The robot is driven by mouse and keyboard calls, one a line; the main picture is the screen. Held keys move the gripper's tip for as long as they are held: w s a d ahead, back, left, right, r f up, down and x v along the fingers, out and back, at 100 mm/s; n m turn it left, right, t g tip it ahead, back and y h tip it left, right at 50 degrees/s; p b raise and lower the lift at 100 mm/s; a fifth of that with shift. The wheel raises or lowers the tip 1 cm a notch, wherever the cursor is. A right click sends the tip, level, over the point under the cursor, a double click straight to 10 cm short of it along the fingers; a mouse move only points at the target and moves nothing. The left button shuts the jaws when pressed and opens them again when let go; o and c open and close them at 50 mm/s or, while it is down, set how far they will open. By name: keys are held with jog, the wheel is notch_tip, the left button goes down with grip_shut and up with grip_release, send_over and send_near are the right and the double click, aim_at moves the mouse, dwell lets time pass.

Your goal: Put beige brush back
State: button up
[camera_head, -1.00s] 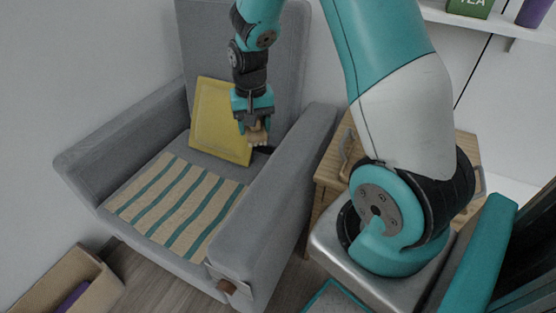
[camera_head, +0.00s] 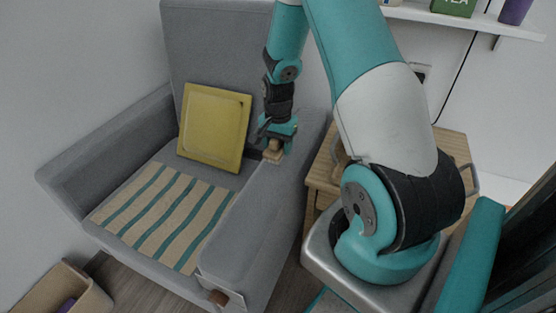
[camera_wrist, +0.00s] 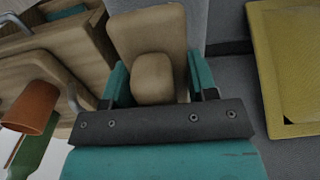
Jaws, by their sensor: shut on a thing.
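My gripper (camera_head: 277,141) is shut on the beige brush (camera_head: 272,154), above the right armrest side of the grey armchair (camera_head: 268,205). In the wrist view the brush (camera_wrist: 150,50) sits between the two teal fingers of my gripper (camera_wrist: 158,80), with its broad block and rounded knob facing the camera. Its dark part shows only as a small bit in the head view, and its bristles cannot be made out.
A yellow cushion (camera_head: 214,128) leans on the chair back, and a striped cloth (camera_head: 165,212) covers the seat. A wooden cabinet (camera_head: 322,178) stands right of the chair. An open box (camera_head: 40,290) is at the lower left. The wrist view shows an orange cup-like thing (camera_wrist: 30,107).

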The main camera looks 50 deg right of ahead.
jog(key=shift+f+b, duration=0.4)
jog(key=shift+f, duration=2.05)
jog(key=shift+f, duration=0.15)
jog(key=o, duration=0.9)
